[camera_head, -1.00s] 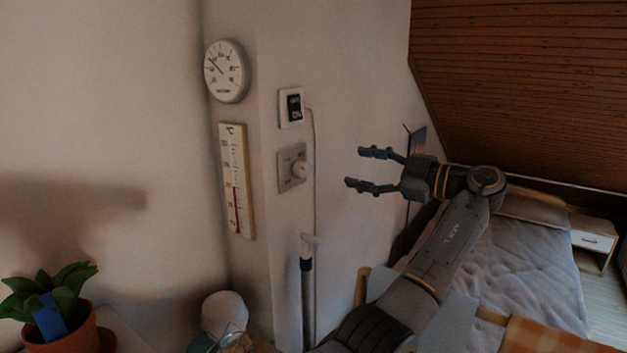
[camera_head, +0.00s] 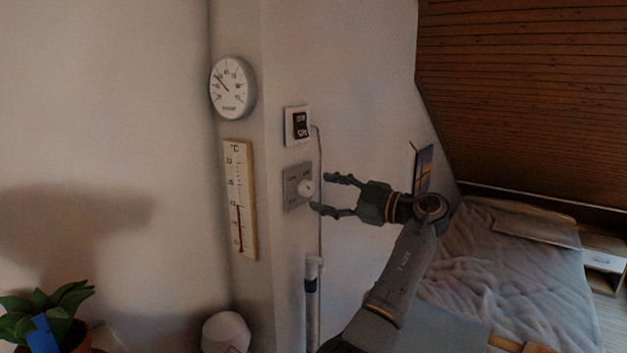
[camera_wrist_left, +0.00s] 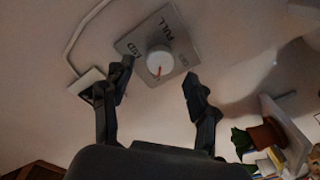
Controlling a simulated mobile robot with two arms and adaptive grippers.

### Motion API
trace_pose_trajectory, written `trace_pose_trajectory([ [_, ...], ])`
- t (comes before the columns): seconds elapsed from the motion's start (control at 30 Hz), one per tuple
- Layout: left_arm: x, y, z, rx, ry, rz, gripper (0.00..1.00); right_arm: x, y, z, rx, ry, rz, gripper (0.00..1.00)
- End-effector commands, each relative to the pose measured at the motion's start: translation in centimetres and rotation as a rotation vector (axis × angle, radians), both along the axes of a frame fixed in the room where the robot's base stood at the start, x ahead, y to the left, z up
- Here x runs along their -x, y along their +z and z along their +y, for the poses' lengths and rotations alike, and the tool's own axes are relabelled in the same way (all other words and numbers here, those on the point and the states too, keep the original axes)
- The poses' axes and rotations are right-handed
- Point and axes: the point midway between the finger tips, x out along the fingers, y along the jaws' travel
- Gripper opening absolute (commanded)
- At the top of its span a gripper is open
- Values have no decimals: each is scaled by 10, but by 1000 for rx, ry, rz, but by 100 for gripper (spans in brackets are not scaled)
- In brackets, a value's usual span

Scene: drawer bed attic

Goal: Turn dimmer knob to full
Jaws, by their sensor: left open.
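The dimmer knob (camera_head: 306,188) is a round white knob on a grey plate (camera_head: 290,189) on the wall pillar. In the left wrist view the knob (camera_wrist_left: 158,62) has a red mark on the side facing my gripper, away from the word FULL on the plate (camera_wrist_left: 145,40). My left gripper (camera_head: 320,192) is open just right of the knob in the head view. In the left wrist view its fingers (camera_wrist_left: 157,73) are spread either side of the knob's near edge, and I see no clear contact. My right gripper is not in view.
A white-framed switch or display (camera_head: 297,125) sits above the plate, with a cable down the wall. A round dial (camera_head: 233,88) and a thermometer (camera_head: 240,200) hang left. A pole (camera_head: 312,300) stands below. A bed (camera_head: 510,270) lies right, a plant (camera_head: 45,315) lower left.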

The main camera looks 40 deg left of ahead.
Motion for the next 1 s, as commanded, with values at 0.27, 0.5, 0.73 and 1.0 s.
trace_pose_trajectory([
  [0.27,6,1,34,0,0,0,59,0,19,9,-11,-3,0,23],
  [0.5,6,-1,38,0,0,0,59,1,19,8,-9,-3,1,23],
  [0.73,6,-1,38,0,0,0,36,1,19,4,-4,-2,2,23],
  [1.0,7,-1,38,0,0,1,4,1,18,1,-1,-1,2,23],
])
